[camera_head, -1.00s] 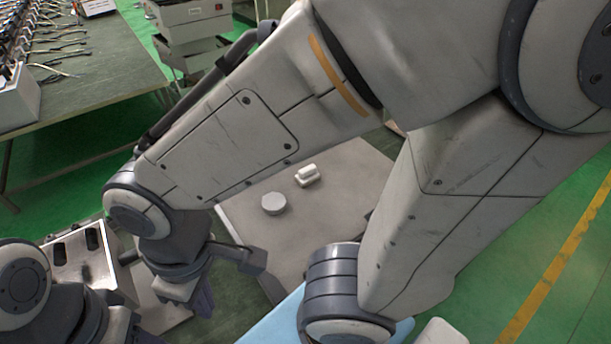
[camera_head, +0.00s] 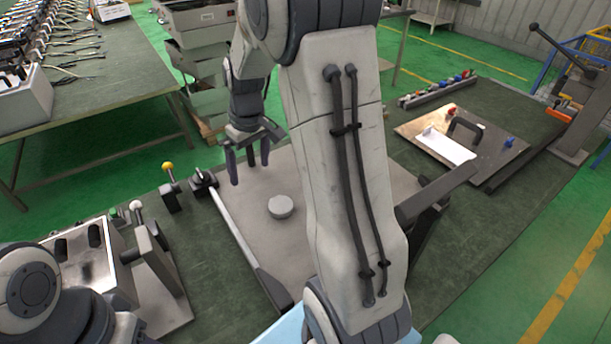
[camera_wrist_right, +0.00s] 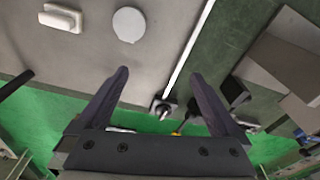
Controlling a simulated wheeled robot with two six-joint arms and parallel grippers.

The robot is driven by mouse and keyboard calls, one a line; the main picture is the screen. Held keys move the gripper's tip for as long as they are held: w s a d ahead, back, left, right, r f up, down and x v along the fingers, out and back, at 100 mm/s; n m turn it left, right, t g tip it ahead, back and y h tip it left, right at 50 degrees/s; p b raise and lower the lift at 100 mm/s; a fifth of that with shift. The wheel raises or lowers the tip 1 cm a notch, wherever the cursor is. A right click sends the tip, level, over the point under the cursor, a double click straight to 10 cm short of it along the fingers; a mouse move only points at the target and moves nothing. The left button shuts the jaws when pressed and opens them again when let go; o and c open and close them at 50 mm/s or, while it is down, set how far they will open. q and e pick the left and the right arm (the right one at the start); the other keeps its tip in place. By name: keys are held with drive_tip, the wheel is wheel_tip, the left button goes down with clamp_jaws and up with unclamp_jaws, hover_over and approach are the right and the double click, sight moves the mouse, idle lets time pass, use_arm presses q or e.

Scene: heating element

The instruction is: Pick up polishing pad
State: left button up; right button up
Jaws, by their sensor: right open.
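A round light-grey disc (camera_head: 281,207) lies flat on the grey board (camera_head: 262,239) in the head view. In the right wrist view the disc (camera_wrist_right: 129,24) shows at the top, beside a small white block with a raised grip (camera_wrist_right: 62,18). I cannot tell for sure which of the two is the polishing pad. My arm hides the white block in the head view. My right gripper (camera_head: 250,170) points down at the far left part of the board, behind the disc. Its fingers (camera_wrist_right: 159,73) are open and empty, apart from both pieces. My left gripper is out of view.
A yellow-knobbed lever (camera_head: 168,180) and a black-handled clamp (camera_head: 203,181) stand left of the board. A metal box (camera_head: 84,262) with dark slots is at lower left. A plate with a black handle (camera_head: 465,131) lies at right. Grey bins (camera_head: 198,28) stand behind.

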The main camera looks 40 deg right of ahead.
drive_tip(key=d+f+m, duration=0.1)
drive_tip(key=d+f, duration=0.1)
drive_tip(key=d, duration=0.4)
drive_tip(key=d+f+m, duration=0.1)
drive_tip(key=d+f, duration=0.1)
drive_tip(key=d, duration=0.5)
drive_tip(key=s+d+f, duration=0.1)
drive_tip(key=d, duration=0.6)
drive_tip(key=shift+s+d+f+m+h+b, duration=0.1)
drive_tip(key=shift+d+f+m+h+b, duration=0.05)
drive_tip(key=shift+f+m+h+b, duration=0.2)
drive_tip(key=f, duration=0.4)
drive_tip(key=shift+w+d+f+p, duration=0.2)
drive_tip(key=shift+f+p, duration=0.1)
drive_tip(key=shift+p, duration=0.1)
drive_tip(key=f+p, duration=0.1)
drive_tip(key=f, duration=0.3)
drive_tip(key=shift+w+f+p, duration=0.2)
drive_tip(key=shift+f+p, duration=0.15)
drive_tip(key=shift+w+d+f, duration=0.1)
drive_tip(key=shift+f, duration=0.4)
drive_tip(key=c, duration=1.1)
drive_tip(key=shift+c, duration=0.2)
drive_tip(key=shift+r, duration=0.15)
